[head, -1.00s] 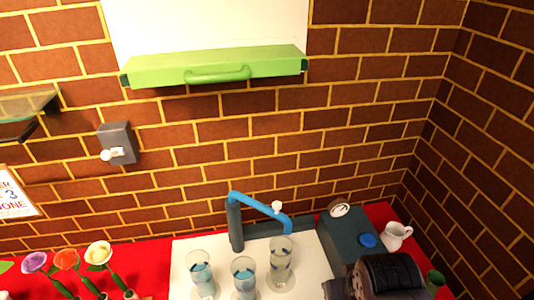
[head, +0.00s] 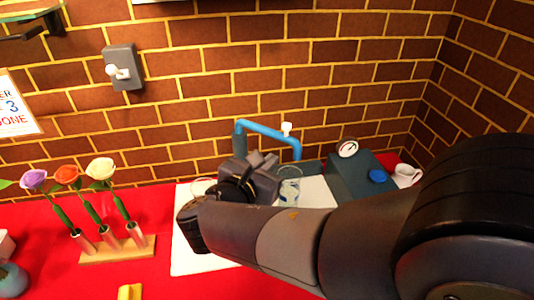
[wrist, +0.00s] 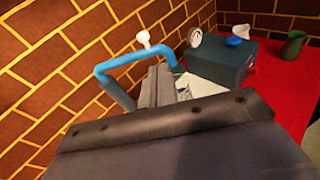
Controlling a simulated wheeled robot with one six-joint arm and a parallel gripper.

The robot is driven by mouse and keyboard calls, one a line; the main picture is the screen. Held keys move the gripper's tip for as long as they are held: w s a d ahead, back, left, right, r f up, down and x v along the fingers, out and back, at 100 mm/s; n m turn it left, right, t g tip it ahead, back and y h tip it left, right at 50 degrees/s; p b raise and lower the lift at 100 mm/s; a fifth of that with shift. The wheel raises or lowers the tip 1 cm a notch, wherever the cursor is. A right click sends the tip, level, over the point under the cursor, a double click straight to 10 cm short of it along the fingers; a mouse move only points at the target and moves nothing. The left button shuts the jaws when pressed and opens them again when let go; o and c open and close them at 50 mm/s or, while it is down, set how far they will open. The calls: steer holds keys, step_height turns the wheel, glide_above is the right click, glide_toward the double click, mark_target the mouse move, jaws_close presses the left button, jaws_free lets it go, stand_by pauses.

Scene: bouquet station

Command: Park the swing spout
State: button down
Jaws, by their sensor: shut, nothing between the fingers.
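The swing spout (head: 268,132) is a blue pipe that runs right from its upright post and bends down at its end. A white knob (head: 286,129) stands on it near that end. A clear glass (head: 289,187) stands below the spout's end.
My arm covers much of the white mat (head: 190,250); one glass rim (head: 203,187) shows behind it. A dark box with a gauge (head: 350,160) and blue button stands right, beside a white jug (head: 406,175). Flowers in a wooden holder (head: 118,250) stand left. A grey wall switch (head: 123,68) hangs above.

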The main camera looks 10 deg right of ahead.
mark_target(285, 129)
steer(key=shift+n+t, duration=0.6)
steer(key=shift+n, duration=0.1)
steer(key=x, duration=0.4)
steer(key=w+a+p+x, duration=0.1)
steer(key=x, duration=0.3)
steer(key=a+x, duration=0.1)
steer(key=x, duration=0.4)
steer(key=shift+w+r, duration=0.1)
steer(key=shift+w, duration=0.1)
